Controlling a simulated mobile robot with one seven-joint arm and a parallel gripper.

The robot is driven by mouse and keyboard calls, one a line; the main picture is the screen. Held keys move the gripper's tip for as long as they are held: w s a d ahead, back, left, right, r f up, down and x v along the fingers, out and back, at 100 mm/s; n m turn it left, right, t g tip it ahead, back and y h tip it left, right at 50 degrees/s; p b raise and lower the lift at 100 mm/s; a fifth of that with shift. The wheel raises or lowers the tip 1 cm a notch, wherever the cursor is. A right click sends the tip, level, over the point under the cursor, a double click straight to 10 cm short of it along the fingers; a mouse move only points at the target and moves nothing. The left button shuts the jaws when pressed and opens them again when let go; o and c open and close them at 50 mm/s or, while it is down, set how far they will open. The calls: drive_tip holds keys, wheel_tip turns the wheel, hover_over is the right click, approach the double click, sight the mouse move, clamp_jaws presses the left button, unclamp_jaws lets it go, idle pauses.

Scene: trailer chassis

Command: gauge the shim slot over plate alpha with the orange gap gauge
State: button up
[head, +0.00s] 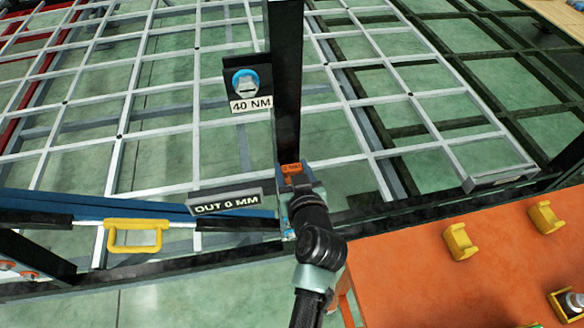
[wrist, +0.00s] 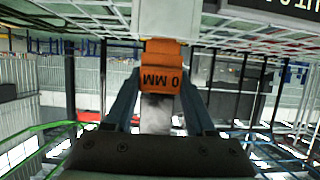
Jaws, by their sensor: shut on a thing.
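The orange gap gauge (head: 291,168) is at the lower part of a dark upright post (head: 287,80) in the head view. In the wrist view the orange gauge (wrist: 162,65) reads "0 MM" upside down. My gripper (head: 297,184) is shut on it, with one blue-grey finger on each side in the wrist view (wrist: 158,100). The gauge's far end meets or overlaps a pale block (wrist: 168,20); whether it touches cannot be told. The shim slot and plate alpha cannot be made out. A sign reading "OUT 0 MM" (head: 227,203) is just left of the gripper.
A "40 NM" label (head: 251,104) sits below a blue-ringed round part on the post. A yellow handle-shaped bracket (head: 136,236) is on the rail at left. An orange table (head: 430,280) with yellow holders (head: 460,241) stands at right. A grey lattice frame (head: 190,130) spreads behind.

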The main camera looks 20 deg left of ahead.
sight(288, 142)
drive_tip(key=shift+f+b, duration=0.75)
drive_tip(key=shift+f, duration=0.05)
drive_tip(key=shift+r, duration=0.1)
idle(1.0)
drive_tip(key=shift+r+p, duration=3.15)
drive_tip(key=shift+r, duration=0.85)
